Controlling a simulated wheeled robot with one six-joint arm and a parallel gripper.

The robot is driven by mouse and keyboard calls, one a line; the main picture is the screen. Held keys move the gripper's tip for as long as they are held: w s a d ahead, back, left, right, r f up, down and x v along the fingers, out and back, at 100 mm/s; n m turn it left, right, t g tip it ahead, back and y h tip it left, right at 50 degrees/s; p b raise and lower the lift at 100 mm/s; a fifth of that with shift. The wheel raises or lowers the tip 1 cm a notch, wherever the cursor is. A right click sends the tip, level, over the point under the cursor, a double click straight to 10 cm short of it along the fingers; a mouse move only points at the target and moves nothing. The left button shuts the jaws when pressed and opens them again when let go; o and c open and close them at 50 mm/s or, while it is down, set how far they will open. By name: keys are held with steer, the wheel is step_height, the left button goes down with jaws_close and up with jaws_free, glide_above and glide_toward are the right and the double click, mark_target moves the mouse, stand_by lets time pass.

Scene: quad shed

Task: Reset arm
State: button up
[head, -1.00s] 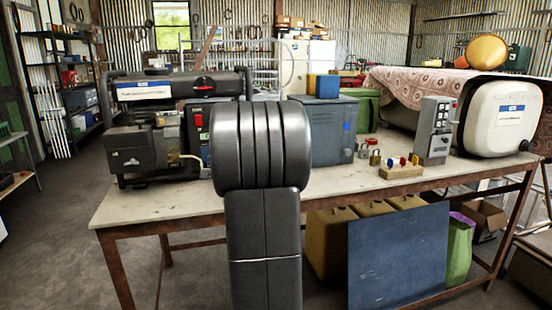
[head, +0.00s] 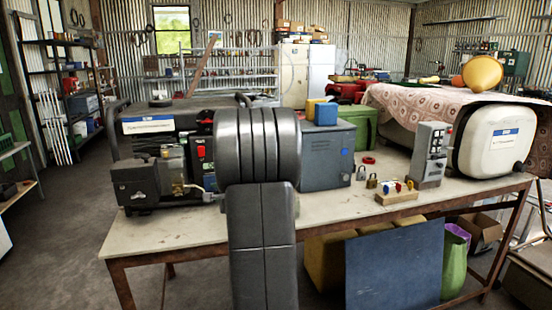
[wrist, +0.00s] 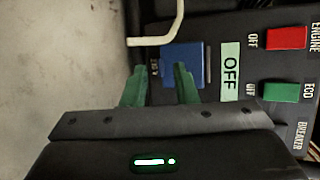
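In the head view my arm stands upright in front of the table, and its dark links hide part of the generator (head: 148,178). My gripper is out of sight there, behind the links. In the wrist view my gripper (wrist: 160,72) has two green fingers held apart, with nothing seen gripped between them. The fingers are close to the generator's panel (wrist: 222,28), and the right fingertip overlaps the lower edge of a blue square cover (wrist: 183,66). I cannot tell whether it touches. Beside it are an OFF label (wrist: 230,71), a red ENGINE switch (wrist: 287,38) and a green ECO switch (wrist: 281,92).
A blue board (head: 394,270) leans below. The floor at left (head: 50,250) is clear.

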steer(key=shift+s+r+g+h+p, duration=0.2)
steer(key=shift+r+g+p, duration=0.15)
steer(key=shift+p, duration=1.95)
steer(key=shift+s+r+g+h+p, duration=0.1)
steer(key=shift+r+g+h+p, duration=0.2)
steer(key=shift+p, duration=1.95)
steer(key=shift+d+m+p, duration=0.1)
steer(key=shift+m+p, duration=0.2)
steer(key=shift+p, duration=0.6)
